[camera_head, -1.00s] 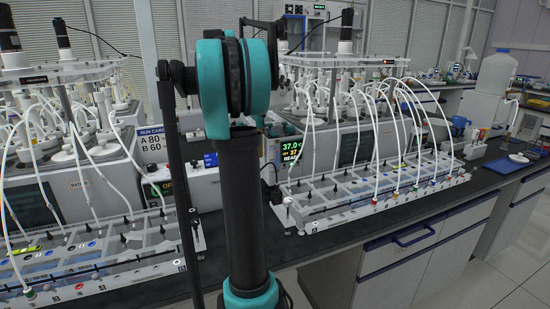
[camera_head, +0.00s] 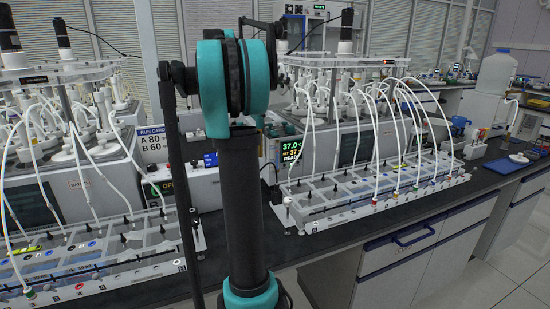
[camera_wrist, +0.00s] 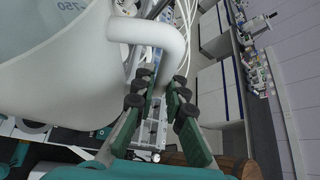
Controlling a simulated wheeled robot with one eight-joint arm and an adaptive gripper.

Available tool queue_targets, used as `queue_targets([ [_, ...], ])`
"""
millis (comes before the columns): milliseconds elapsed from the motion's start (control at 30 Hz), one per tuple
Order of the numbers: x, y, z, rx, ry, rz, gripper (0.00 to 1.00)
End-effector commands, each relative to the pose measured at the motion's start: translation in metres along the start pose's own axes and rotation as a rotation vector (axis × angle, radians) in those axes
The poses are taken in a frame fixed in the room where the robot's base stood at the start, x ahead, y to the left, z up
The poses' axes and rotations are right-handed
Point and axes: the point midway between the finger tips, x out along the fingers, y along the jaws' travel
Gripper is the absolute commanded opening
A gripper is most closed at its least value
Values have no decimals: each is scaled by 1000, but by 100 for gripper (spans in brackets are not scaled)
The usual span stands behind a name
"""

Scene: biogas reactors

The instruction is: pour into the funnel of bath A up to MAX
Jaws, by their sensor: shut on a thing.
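In the wrist view my gripper (camera_wrist: 155,100) is shut on the handle of a large white jug (camera_wrist: 70,80). The curved handle (camera_wrist: 160,32) passes between the fingers. A "750" mark shows on the jug's wall at the top left. The jug's contents and level cannot be made out. In the head view my arm stands in the middle and hides the gripper and jug. Two bath units stand there, one at left (camera_head: 75,195) and one at right (camera_head: 350,150). I cannot make out the funnel of bath A or a MAX mark.
A run card (camera_head: 152,142) reads A 80, B 60. A display (camera_head: 290,151) reads 37.0. Racks with many white tubes line the dark bench, left (camera_head: 90,255) and right (camera_head: 375,195). A large white container (camera_head: 490,90) and blue mug (camera_head: 460,122) stand at right.

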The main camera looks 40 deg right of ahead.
Motion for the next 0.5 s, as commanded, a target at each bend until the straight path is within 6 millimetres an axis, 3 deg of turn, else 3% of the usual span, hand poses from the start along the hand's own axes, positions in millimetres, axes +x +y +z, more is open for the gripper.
queue_targets([
  [500,-2,-2,3,-26,-3,-19,0],
])
